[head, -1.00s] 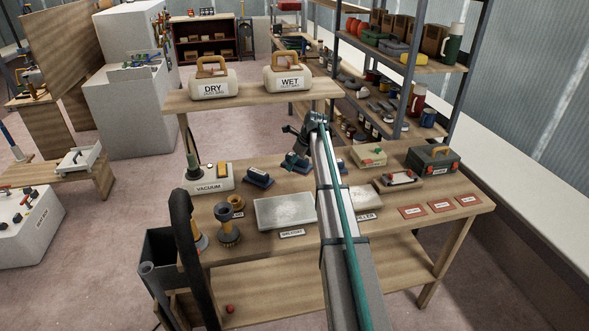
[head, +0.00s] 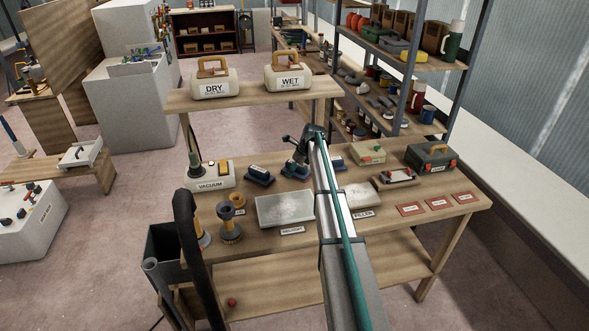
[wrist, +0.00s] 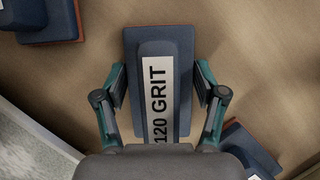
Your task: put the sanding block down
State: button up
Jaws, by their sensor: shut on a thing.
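My gripper (wrist: 160,84) is shut on a blue-grey sanding block (wrist: 150,48) marked "120 GRIT", with one finger on each long side. The block lies lengthwise between the fingers, over bare wooden bench top. I cannot tell if its underside touches the wood. In the head view the block (head: 293,171) is partly hidden by my arm, in the row of sanding blocks. One like block (head: 259,176) lies to its left and another (head: 338,162) to its right. Parts of neighbouring blocks show at the upper left (wrist: 42,22) and lower right (wrist: 250,150) in the wrist view.
The wooden bench (head: 270,238) also holds a pale flat panel (head: 284,209) in front of the blocks, a vacuum unit (head: 211,176) at left and a grey toolbox (head: 428,158) at right. A raised shelf (head: 250,93) with "DRY" and "WET" containers stands behind.

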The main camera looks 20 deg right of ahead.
jog(key=shift+f, duration=0.25)
jog(key=o, duration=1)
jog(key=shift+s, duration=0.1)
jog(key=o, duration=0.3)
jog(key=shift+f, duration=0.15)
jog(key=shift+r, duration=0.2)
jog(key=shift+r, duration=0.3)
jog(key=b+v, duration=0.3)
jog(key=v, duration=0.9)
